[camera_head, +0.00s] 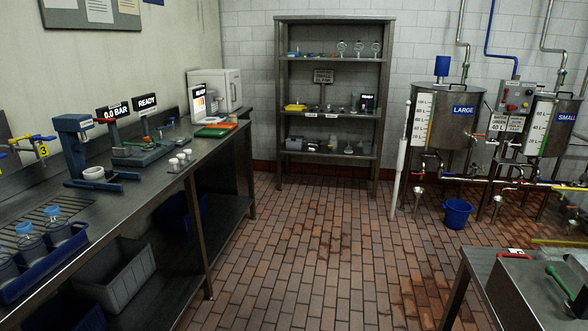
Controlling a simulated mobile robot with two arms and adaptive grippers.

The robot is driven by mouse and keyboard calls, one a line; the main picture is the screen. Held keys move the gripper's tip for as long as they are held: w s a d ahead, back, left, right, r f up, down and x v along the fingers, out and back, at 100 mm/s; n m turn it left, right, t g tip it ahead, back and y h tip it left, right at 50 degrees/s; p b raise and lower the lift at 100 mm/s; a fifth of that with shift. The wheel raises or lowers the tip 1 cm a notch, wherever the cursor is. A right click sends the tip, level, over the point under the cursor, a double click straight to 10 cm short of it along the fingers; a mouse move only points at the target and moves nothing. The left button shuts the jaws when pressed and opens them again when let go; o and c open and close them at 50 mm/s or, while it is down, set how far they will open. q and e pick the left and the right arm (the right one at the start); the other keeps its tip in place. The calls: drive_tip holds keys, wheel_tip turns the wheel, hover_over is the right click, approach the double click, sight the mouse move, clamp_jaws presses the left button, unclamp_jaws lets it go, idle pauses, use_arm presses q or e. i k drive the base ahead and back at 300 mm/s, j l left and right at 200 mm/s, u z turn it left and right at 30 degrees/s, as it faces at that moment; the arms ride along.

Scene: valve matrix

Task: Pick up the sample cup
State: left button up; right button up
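Small white cups (181,159) stand in a short row near the front edge of the steel bench on the left. They look alike, and I cannot tell which one is the sample cup. They are upright and small in the picture, so their contents do not show. Neither of my grippers is in view, and nothing is seen touching the cups.
The steel bench (128,195) also bears a blue press-like device (75,145), a blue bottle rack (45,262) and displays. A shelf (333,113) stands at the back. Tanks (450,125) and a blue bucket (457,213) are right. The middle tiled floor is open.

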sight(233, 116)
drive_tip(key=i+z, duration=0.15)
drive_tip(key=i, duration=1.05)
drive_tip(key=i+j+z, duration=0.15)
drive_tip(key=i, duration=1)
drive_tip(key=i+u, duration=0.1)
drive_tip(key=i, duration=0.4)
drive_tip(key=i+u, duration=0.1)
drive_tip(key=i, duration=0.35)
drive_tip(key=i+l+u, duration=0.15)
drive_tip(key=i, duration=0.35)
drive_tip(key=i+l+u, duration=0.1)
drive_tip(key=i, duration=0.4)
drive_tip(key=i+l+u, duration=0.1)
drive_tip(key=i, duration=0.35)
drive_tip(key=l, duration=0.1)
